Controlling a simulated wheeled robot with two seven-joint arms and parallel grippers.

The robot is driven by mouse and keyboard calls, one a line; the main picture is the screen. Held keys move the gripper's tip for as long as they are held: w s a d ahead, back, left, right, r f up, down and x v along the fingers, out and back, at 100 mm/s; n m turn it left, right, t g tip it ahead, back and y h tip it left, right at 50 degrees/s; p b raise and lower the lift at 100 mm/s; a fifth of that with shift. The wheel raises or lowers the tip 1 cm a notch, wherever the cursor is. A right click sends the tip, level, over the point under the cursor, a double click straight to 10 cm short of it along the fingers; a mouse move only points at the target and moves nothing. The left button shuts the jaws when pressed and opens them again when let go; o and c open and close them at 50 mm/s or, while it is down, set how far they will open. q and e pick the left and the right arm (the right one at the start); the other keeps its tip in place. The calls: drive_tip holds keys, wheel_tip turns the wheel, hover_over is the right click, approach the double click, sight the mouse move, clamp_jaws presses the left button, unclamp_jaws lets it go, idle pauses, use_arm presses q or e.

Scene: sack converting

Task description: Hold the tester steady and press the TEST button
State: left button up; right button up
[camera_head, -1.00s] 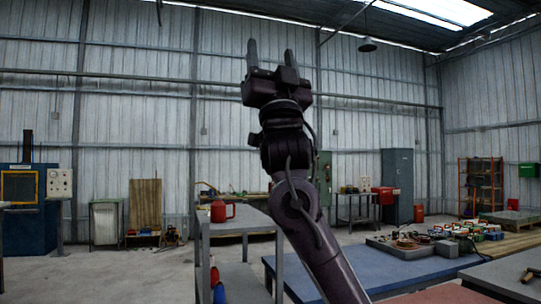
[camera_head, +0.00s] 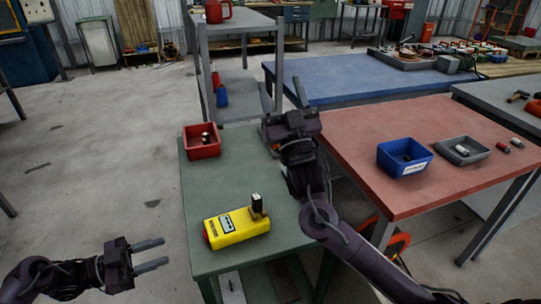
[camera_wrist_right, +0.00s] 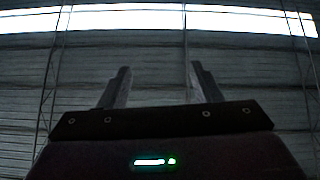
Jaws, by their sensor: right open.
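A yellow tester (camera_head: 238,227) lies on the green table (camera_head: 205,178), near its front edge, in the head view. It has a pale label panel on top and a red part at its left end. A small dark and tan piece (camera_head: 257,206) stands upright at its right end. The TEST button cannot be made out clearly. My left gripper (camera_head: 160,254) is open and empty, left of the table and apart from the tester. My right gripper (camera_head: 283,97) is open and empty, raised with fingers upward beyond the tester; its fingers also show in the right wrist view (camera_wrist_right: 158,85).
A red bin (camera_head: 202,148) holding a small dark item sits at the back of the green table. The red table (camera_head: 375,190) on the right carries a blue bin (camera_head: 404,162) and a grey tray (camera_head: 470,155). Floor is free at left.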

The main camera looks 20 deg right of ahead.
drive_tip(key=s+f+n+g, duration=0.1)
drive_tip(key=s+f+g, duration=0.1)
drive_tip(key=s+f, duration=0.6)
drive_tip(key=m+g+y, duration=0.1)
drive_tip(key=g+y, duration=0.2)
drive_tip(key=g, duration=0.3)
approach(258, 212)
drive_tip(key=w, duration=0.3)
drive_tip(key=shift+w+d+f, duration=0.1)
drive_tip(key=shift+w+f, duration=0.05)
drive_tip(key=shift+w, duration=0.05)
drive_tip(key=w, duration=0.7)
drive_tip(key=shift+w+f, duration=0.1)
drive_tip(key=shift+w, duration=0.2)
drive_tip(key=c, duration=1.1)
use_arm(q)
drive_tip(key=shift+c, duration=0.7)
use_arm(e)
drive_tip(key=shift+c, duration=0.8)
use_arm(q)
clamp_jaws()
